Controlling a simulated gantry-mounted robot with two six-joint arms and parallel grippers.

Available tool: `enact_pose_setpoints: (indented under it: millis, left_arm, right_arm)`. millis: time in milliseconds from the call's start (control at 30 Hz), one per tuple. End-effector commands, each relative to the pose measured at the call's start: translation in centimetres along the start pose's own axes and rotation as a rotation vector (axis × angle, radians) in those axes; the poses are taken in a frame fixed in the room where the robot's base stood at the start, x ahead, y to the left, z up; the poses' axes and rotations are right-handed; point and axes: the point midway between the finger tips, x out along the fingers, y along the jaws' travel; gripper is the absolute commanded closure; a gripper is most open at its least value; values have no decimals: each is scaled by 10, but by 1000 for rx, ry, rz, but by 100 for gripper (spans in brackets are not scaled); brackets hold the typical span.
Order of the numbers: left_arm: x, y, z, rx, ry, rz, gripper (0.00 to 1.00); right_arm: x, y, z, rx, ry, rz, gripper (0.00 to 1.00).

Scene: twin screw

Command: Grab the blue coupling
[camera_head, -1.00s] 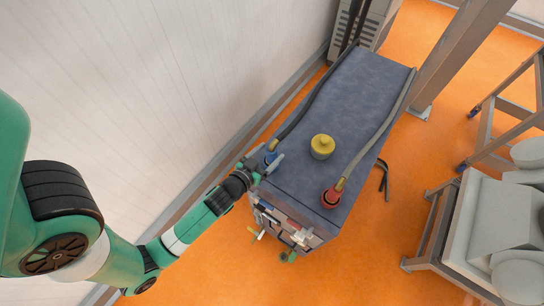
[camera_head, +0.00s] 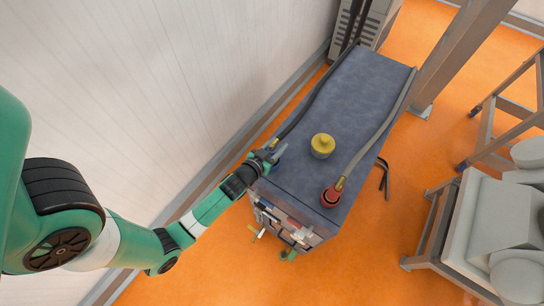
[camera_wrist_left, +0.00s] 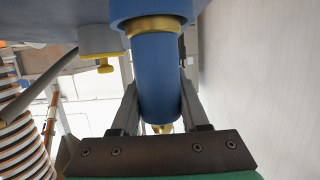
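The blue coupling (camera_wrist_left: 156,75) shows large in the left wrist view, with a gold ring near its wider top and a small gold end below. My left gripper (camera_wrist_left: 158,95) has one finger on each side of the coupling. The fingers look open around it, and whether either touches it is hard to tell. In the head view my left gripper (camera_head: 268,155) is at the near left corner of the dark box top (camera_head: 345,95) and mostly hides the coupling. My right gripper is not in view.
A yellow-topped fitting (camera_head: 322,146) stands mid-top, and a red coupling (camera_head: 331,196) with a hose is at the near right. A hose (camera_head: 310,100) runs along the left edge. A pale wall (camera_head: 180,80) is close on the left. Colourful parts (camera_head: 285,230) cover the box front.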

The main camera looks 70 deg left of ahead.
Motion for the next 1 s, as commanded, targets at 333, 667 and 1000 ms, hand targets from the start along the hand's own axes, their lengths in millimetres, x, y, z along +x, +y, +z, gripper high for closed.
enact_pose_setpoints:
  millis: [333,667,1000]
  left_arm:
    - [0,0,0,0,0,0,100]
    - [-1,0,-4,0,3,0,100]
    - [-23,0,-45,1,1,1,100]
  right_arm:
    - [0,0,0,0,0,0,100]
    - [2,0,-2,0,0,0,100]
    - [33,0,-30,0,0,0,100]
